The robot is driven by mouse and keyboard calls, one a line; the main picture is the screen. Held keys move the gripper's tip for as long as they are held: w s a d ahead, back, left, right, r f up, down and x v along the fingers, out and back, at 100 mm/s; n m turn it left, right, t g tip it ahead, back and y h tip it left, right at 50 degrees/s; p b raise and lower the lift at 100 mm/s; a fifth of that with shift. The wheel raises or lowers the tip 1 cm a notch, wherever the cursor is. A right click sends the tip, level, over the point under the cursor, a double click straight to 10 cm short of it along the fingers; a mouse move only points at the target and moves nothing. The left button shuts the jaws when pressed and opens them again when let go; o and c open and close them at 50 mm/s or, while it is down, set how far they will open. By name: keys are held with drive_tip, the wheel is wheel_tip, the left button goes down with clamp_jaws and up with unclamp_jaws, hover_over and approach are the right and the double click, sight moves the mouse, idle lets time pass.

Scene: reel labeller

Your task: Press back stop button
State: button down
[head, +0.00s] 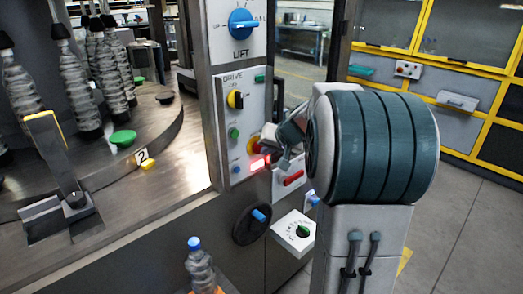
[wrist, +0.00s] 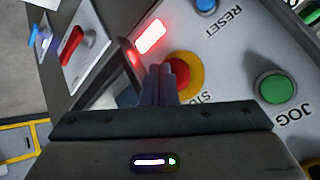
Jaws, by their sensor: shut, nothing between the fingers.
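The red STOP button with its yellow ring (wrist: 190,74) is on the light grey panel in the wrist view. In the head view it shows as a partly hidden yellow ring (head: 251,146) on the DRIVE panel (head: 228,110). My gripper (wrist: 160,70) is shut and empty. Its fingertips lie over one side of the red cap and hide part of it. I cannot tell whether they touch it. In the head view my gripper (head: 270,139) is right beside the button, and my arm stands to the right.
A lit red lamp (wrist: 150,37), a blue RESET button (wrist: 205,4) and a green JOG button (wrist: 273,87) surround the STOP button. A red handle (head: 293,178) is on a plate just below.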

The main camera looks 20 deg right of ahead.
drive_tip(key=shift+s+d+b, duration=0.2)
drive_tip(key=shift+s+b, duration=0.25)
drive_tip(key=shift+s, duration=0.2)
drive_tip(key=s+b, duration=0.1)
drive_tip(key=s+d+b, duration=0.1)
drive_tip(key=s, duration=0.1)
drive_tip(key=s+b, duration=0.1)
drive_tip(key=shift+s+d, duration=0.4)
idle(0.5)
drive_tip(key=s+a+f+n+g, duration=0.2)
drive_tip(key=s+a+f+g, duration=0.2)
drive_tip(key=s+a, duration=0.8)
drive_tip(key=s+a+f+n+g+h, duration=0.1)
drive_tip(key=s+a+f, duration=0.1)
drive_tip(key=s, duration=0.3)
drive_tip(key=s+a+f+n+h+p, duration=0.1)
drive_tip(key=s+a+f, duration=0.1)
drive_tip(key=s, duration=0.4)
drive_tip(key=shift+a+f+g, duration=0.25)
drive_tip(key=shift+f+g, duration=0.1)
drive_tip(key=shift+g, duration=0.05)
